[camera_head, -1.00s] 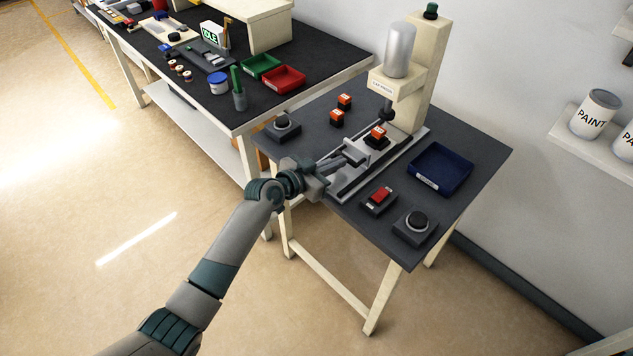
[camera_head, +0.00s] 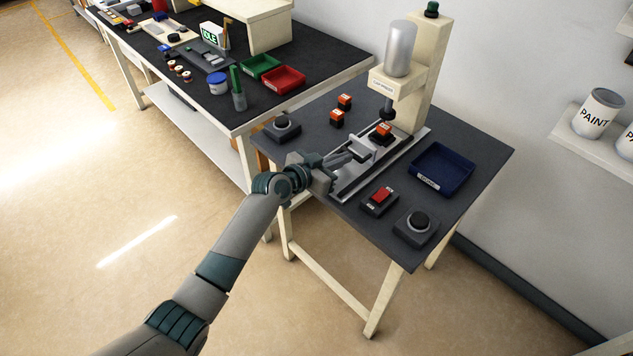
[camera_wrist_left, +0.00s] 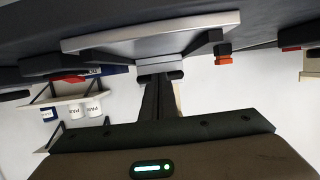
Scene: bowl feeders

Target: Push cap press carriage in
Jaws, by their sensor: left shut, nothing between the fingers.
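The cap press (camera_head: 405,80) stands at the back of the small dark table, with a grey cylinder and a dark plunger. Its carriage (camera_head: 361,149) sits on a rail track and carries an orange-topped block (camera_head: 382,130) just in front of and below the plunger. My left gripper (camera_head: 349,156) is shut and empty, with its fingertips at the carriage's front plate. In the left wrist view the fingers (camera_wrist_left: 160,78) meet a light grey block (camera_wrist_left: 160,68), apparently touching it. My right gripper is not in view.
Two orange-topped blocks (camera_head: 337,118) stand left of the track. A blue tray (camera_head: 442,169), a red switch (camera_head: 379,199) and a black button box (camera_head: 416,226) lie to its right. Another button box (camera_head: 282,127) is at the left. A longer workbench (camera_head: 330,69) adjoins behind.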

